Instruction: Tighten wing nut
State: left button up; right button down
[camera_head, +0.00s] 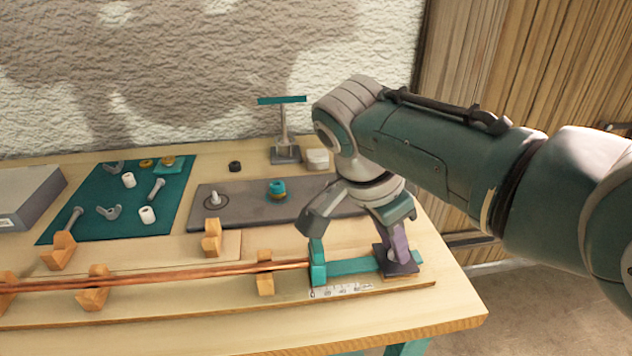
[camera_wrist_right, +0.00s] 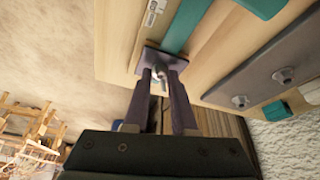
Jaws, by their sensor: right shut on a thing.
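My right gripper (camera_head: 394,250) reaches down at the right end of the bench onto a dark plate (camera_head: 403,268) at the end of a teal bar (camera_head: 350,268). In the right wrist view its two fingers (camera_wrist_right: 160,78) are closed on a small pale metal piece, the wing nut (camera_wrist_right: 159,72), standing over that plate (camera_wrist_right: 176,62). The fingers hide part of the nut, and in the head view it cannot be made out. My left gripper is out of view.
A teal mat (camera_head: 105,195) holds loose wing nuts, bolts and white cylinders. A grey tray (camera_head: 245,205) bears a white peg and a teal-and-brass piece (camera_head: 277,190). A teal-topped stand (camera_head: 285,150) rises behind. A grey box (camera_head: 25,195) stands far left. The bench edge is close on the right.

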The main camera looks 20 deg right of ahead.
jog(key=m+b, duration=0.1)
jog(key=m+g+b, duration=0.1)
jog(key=m+b, duration=0.1)
jog(key=m+g+b, duration=0.1)
jog(key=m+b, duration=0.1)
jog(key=shift+w+f, duration=0.25)
jog(key=shift+d+r+m+g+b, duration=0.15)
jog(key=shift+m+g+b, duration=0.25)
jog(key=shift+m+b, duration=0.75)
jog(key=shift+y, duration=0.3)
jog(key=c, duration=0.7)
grip_release()
jog(key=shift+c, duration=0.2)
jog(key=shift+w+a+r, duration=0.15)
jog(key=shift+a+r, duration=0.05)
jog(key=shift+r, duration=0.35)
jog(key=v, duration=0.9)
jog(key=shift+b, duration=0.3)
